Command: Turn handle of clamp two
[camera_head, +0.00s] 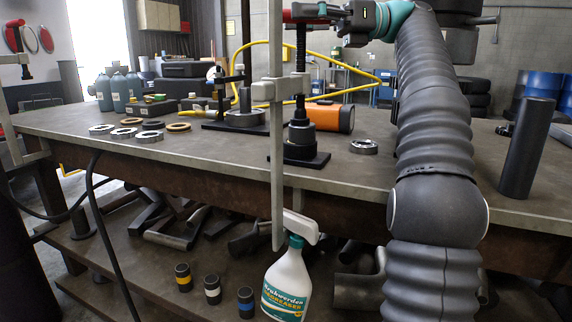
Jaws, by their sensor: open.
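A grey bar clamp (277,125) stands upright at the table's front edge, its long bar reaching below the tabletop. Its dark threaded spindle (301,55) rises from the sliding arm, and a red handle (293,15) shows at the top, cut by the picture's upper edge. My gripper (328,14) is at the handle's height, reaching in from the right beside the spindle top. Its fingers are open. I cannot tell whether they touch the handle. Another clamp with a red handle (15,24) stands at the far left edge.
A white spray bottle (287,285) and several small canisters stand below. The tabletop left of the clamp has free room.

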